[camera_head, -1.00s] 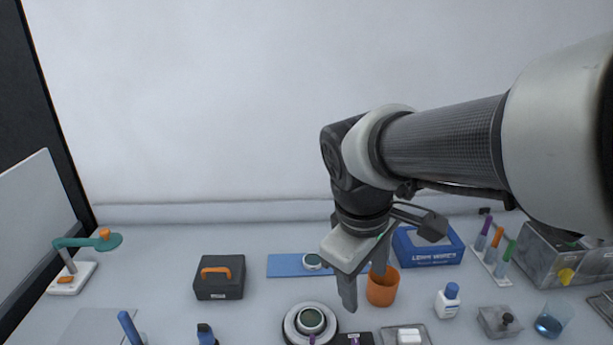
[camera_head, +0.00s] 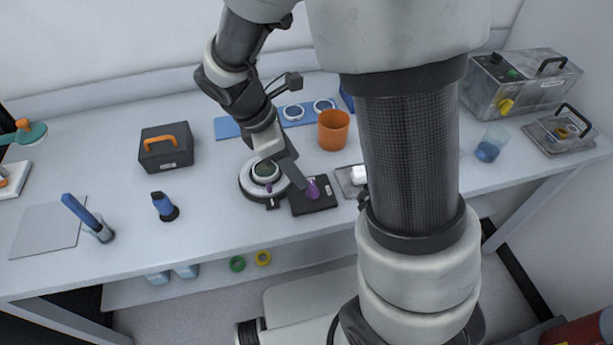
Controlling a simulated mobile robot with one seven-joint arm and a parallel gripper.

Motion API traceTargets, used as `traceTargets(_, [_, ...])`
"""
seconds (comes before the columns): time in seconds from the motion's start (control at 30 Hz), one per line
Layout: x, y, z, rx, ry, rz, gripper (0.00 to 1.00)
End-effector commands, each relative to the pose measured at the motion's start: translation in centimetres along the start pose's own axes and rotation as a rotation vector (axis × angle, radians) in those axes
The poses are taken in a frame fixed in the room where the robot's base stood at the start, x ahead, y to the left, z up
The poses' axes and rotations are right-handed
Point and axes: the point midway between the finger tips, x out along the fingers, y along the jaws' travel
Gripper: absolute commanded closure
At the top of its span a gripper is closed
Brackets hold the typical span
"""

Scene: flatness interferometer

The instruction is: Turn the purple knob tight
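A round instrument with a white outer ring (camera_head: 247,185) and a dark greenish glass disc (camera_head: 265,170) stands near the table's front edge. A small purple part (camera_head: 268,187) shows at its front rim. A larger purple knob (camera_head: 313,189) stands on a black plate (camera_head: 318,204) just right of the ring. My gripper (camera_head: 299,180) points down between the ring and this knob. One grey finger shows clearly, with its tip close beside the larger knob. The other finger is not clearly visible. I cannot tell whether the finger touches the knob.
An orange cup (camera_head: 333,130) and a blue mat (camera_head: 228,128) with round discs lie behind. A small tray (camera_head: 346,178) with a white block is to the right. The table between case and ring is clear.

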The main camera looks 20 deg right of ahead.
Motion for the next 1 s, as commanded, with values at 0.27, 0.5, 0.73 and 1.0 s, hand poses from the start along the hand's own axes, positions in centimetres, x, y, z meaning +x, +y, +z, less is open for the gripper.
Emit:
traceTargets(0.27, [6.0,-0.1,0.0,0.000,-0.001,-0.004,0.45])
traceTargets(0.5, [8.3,0.0,0.0,0.002,0.000,0.000,0.45])
traceTargets(0.73, [8.6,0.0,0.0,0.002,0.000,0.001,0.45])
traceTargets(1.0, [8.6,0.0,0.0,0.002,0.000,0.001,0.72])
